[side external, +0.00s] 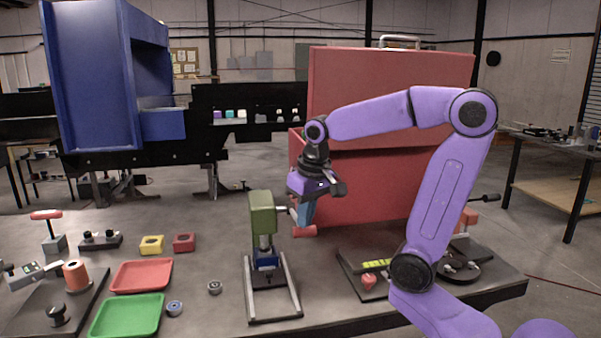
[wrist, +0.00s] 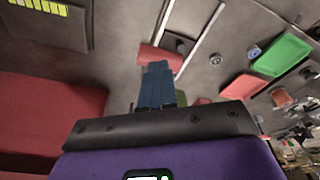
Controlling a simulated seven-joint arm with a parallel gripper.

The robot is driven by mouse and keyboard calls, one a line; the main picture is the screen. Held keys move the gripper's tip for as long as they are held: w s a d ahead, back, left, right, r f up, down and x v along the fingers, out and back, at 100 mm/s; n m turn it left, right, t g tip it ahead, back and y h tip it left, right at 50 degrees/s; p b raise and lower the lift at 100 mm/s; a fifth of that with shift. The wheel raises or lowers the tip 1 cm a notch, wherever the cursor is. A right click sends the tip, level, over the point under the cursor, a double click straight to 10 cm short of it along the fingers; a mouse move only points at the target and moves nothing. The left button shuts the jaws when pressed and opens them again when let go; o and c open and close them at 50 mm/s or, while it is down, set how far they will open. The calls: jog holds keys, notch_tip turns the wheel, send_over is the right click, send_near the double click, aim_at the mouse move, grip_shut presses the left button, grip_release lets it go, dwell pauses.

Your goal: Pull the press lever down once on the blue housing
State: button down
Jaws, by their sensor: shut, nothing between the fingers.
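A small press stands on the table with a green head (side external: 262,214), a blue housing (side external: 266,260) below it and a metal frame. Its lever has a red handle (side external: 304,232) on the right side of the head. My gripper (side external: 304,222) points down with its blue fingers shut and empty, just above the red handle. In the wrist view the shut fingertips (wrist: 157,66) overlap the red handle (wrist: 148,53). I cannot tell whether they touch it. The press head is mostly hidden there behind my gripper body.
A large red cabinet (side external: 390,95) stands close behind my gripper. A red tray (side external: 142,276) and a green tray (side external: 127,315) lie left of the press. A dark board with a red knob (side external: 369,281) is on the right. A blue cabinet (side external: 90,80) stands at the back left.

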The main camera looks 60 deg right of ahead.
aim_at(306, 235)
jog(key=shift+f, duration=0.1)
dwell(0.3)
jog(key=shift+f, duration=1.05)
jog(key=shift+w+d+f, duration=0.1)
jog(key=shift+f, duration=0.65)
jog(key=shift+s+f, duration=0.2)
jog(key=shift+f, duration=0.6)
dwell(1.0)
jog(key=shift+r, duration=0.1)
